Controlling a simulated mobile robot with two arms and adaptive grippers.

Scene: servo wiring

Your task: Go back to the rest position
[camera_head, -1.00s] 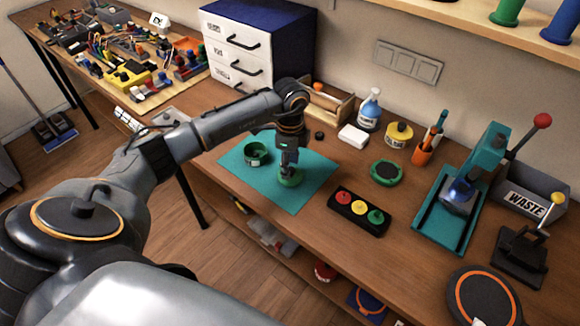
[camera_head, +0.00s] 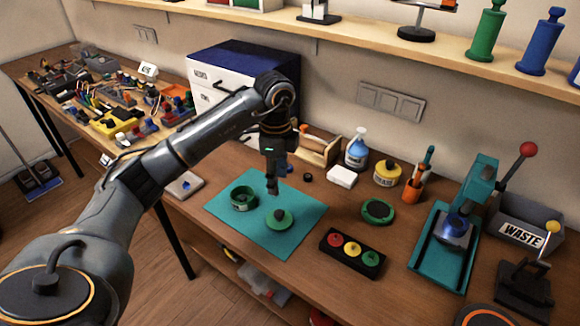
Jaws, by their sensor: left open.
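My left gripper (camera_head: 272,188) points down above the teal mat (camera_head: 285,246) on the workbench, apart from anything below it. Its jaws are open and empty. A green round part with a knob (camera_head: 279,219) stands on the mat just below and to the right of the gripper. A green ring-shaped container (camera_head: 243,198) sits on the mat to the left of the gripper. My left arm reaches in from the lower left. My right gripper is not in view.
A button box (camera_head: 352,254) with red, yellow and green buttons lies right of the mat. A teal press (camera_head: 447,235) and a grey waste bin (camera_head: 527,228) stand farther right. A drawer cabinet (camera_head: 205,77) is behind my arm. A shelf (camera_head: 400,55) runs above the bench.

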